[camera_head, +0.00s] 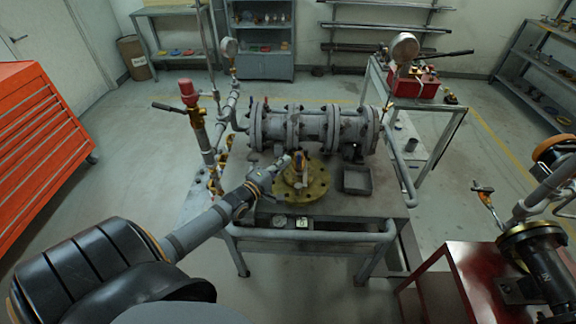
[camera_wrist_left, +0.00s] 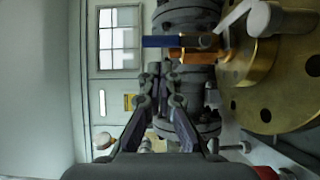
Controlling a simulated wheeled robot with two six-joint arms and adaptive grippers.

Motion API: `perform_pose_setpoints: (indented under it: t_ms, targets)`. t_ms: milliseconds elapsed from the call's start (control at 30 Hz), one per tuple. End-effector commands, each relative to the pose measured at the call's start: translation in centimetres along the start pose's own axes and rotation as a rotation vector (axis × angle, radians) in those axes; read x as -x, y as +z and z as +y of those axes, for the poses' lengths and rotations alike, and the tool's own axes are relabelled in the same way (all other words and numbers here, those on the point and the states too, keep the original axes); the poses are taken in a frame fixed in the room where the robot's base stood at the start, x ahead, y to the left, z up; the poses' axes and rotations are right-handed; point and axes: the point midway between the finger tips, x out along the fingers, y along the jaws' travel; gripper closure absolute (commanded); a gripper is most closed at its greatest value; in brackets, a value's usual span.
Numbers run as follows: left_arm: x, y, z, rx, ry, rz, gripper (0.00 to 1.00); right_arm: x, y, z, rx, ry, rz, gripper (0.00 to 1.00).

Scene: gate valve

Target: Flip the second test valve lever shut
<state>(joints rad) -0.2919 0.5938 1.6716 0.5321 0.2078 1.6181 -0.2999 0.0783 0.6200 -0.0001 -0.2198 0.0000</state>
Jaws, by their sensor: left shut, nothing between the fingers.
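My left gripper (camera_head: 278,166) reaches in from the lower left to the bench, close to the left side of a small brass valve (camera_head: 299,171) that stands on a round brass flange (camera_head: 316,191). In the left wrist view my left gripper (camera_wrist_left: 159,68) is shut and empty, its fingertips close together. Just beyond the tips is a lever with a blue grip (camera_wrist_left: 162,41) that joins an orange-brass valve body (camera_wrist_left: 199,54). I cannot tell whether the tips touch the lever. The brass flange (camera_wrist_left: 259,86) fills the right side there. My right gripper is not in view.
A grey flanged pipe assembly (camera_head: 312,126) lies along the back of the bench. A brass valve with a red top (camera_head: 189,94) and black lever stands at left. An open dark tray (camera_head: 356,180) sits right of the flange. A red table (camera_head: 470,275) is at lower right.

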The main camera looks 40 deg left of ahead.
Motion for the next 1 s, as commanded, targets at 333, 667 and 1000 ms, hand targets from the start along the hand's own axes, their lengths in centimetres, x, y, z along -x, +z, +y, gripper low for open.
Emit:
perform_pose_setpoints:
  t_ms: [333, 667, 1000]
  targets:
    - [-1.1, 1.2, 0.1, 0.000, 0.000, 0.000, 1.00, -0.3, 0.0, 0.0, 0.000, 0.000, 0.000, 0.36]
    - [-1.3, 1.2, 0.1, -0.012, -0.006, -0.001, 1.00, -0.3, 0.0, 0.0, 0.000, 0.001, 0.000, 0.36]
    - [-2.2, 1.3, 0.3, -0.063, -0.041, -0.001, 1.00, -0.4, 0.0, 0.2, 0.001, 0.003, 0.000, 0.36]
